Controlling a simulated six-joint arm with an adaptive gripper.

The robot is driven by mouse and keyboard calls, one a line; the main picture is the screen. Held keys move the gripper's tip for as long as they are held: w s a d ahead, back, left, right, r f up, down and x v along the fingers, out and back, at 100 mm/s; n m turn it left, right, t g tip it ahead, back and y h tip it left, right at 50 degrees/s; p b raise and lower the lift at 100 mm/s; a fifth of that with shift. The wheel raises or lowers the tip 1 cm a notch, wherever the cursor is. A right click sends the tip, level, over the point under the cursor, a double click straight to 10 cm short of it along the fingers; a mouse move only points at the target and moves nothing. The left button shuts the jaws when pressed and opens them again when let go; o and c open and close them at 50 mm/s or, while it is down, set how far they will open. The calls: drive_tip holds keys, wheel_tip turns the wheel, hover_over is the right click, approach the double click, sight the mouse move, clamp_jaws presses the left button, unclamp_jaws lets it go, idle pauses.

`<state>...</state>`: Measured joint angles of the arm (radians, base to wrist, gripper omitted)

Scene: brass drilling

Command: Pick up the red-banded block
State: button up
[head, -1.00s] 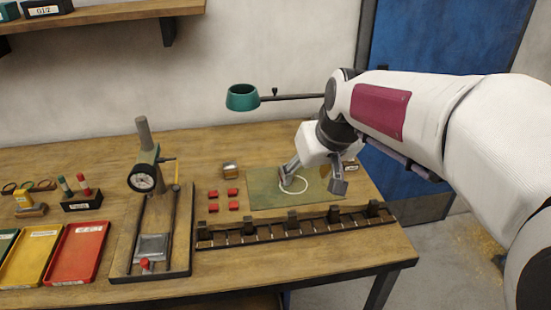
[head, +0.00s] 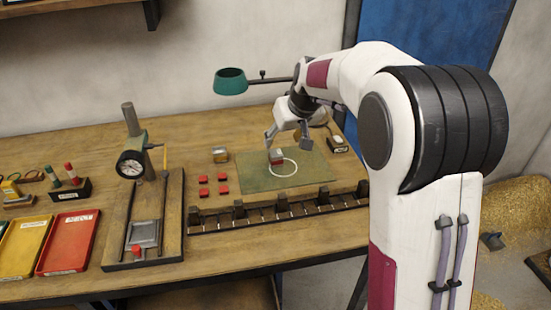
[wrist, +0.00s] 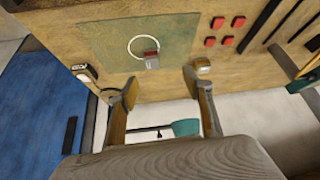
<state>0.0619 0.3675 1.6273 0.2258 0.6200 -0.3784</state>
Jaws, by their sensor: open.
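The red-banded block (head: 276,158) stands on the green mat (head: 310,172), at the upper left edge of a white ring (head: 295,168). In the wrist view the block (wrist: 151,61) shows a red part and a grey metal part, and it overlaps the ring's edge. My gripper (head: 288,141) is open and empty, above and behind the block at the mat's far side. In the wrist view the two fingers of my gripper (wrist: 160,83) are spread wide, and the block lies beyond their tips, not between them.
A brass block (head: 220,155) stands left of the mat, with several red squares (head: 222,178) in front. A press with a dial (head: 131,164) stands further left. A dark slotted rail (head: 280,212) runs along the front. A teal ring on an arm (head: 230,81) hangs behind.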

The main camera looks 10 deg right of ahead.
approach(276, 152)
drive_tip(key=shift+x, duration=1.15)
drive_tip(key=shift+a, duration=0.1)
drive_tip(key=shift+x, duration=1.3)
drive_tip(key=shift+f, duration=0.1)
drive_tip(key=shift+x, duration=2.5)
clamp_jaws()
